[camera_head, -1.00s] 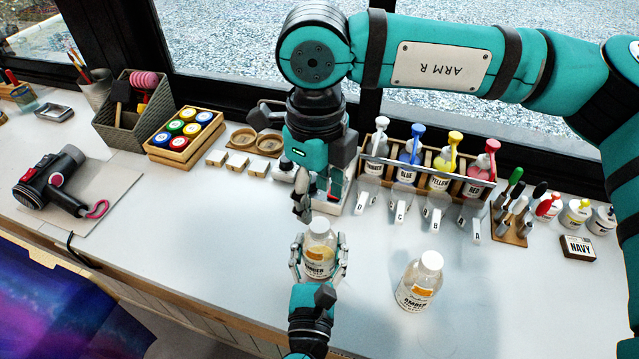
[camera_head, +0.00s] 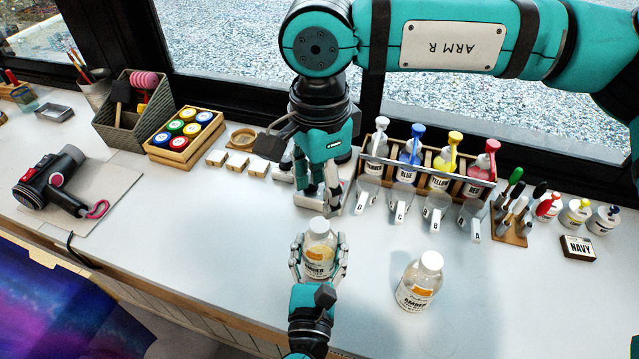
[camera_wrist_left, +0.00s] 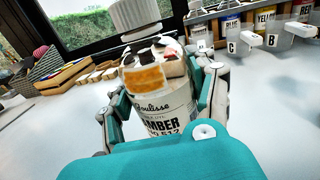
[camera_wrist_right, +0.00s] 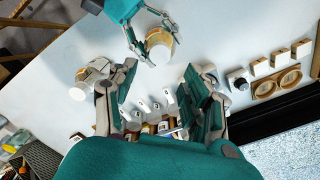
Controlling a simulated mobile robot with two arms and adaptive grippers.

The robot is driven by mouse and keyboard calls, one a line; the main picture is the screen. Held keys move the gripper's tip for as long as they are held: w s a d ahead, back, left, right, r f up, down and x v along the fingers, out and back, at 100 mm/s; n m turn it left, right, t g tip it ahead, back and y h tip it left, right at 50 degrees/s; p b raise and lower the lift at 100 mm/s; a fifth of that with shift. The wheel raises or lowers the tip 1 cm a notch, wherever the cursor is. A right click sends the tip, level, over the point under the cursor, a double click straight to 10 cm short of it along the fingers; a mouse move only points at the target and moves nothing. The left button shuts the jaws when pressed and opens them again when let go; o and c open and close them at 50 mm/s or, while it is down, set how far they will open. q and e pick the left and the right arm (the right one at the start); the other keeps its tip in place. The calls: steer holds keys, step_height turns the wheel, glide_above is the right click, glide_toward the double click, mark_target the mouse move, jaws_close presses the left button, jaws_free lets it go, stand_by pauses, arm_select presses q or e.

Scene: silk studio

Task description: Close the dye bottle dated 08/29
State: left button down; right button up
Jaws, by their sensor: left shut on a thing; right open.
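My left gripper (camera_head: 318,247) is shut around a clear amber-labelled bottle (camera_head: 319,266), which stands upright. In the left wrist view, its label and orange sticker face me, and a white ribbed cap (camera_wrist_left: 133,14) shows at its top; I cannot tell whether it is tight. My right gripper (camera_head: 328,200) is open and empty, pointing down just behind and above this bottle. In the right wrist view, its fingers (camera_wrist_right: 160,88) are spread, apart from the held bottle (camera_wrist_right: 160,42). A second amber bottle (camera_head: 418,285) with a white cap stands to the right. I cannot read either date.
Wooden blocks (camera_head: 237,162) and a crate of colored jars (camera_head: 185,140) are at back left. A NAVY block (camera_head: 577,248) is at right. The table between the two amber bottles is clear.

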mark_target(320, 225)
step_height(320, 225, down, 8)
steer(key=shift+f, duration=0.1)
stand_by(0.4)
jaws_close()
steer(key=m, duration=0.5)
steer(key=shift+o, duration=0.6)
jaws_free()
step_height(320, 225, up, 12)
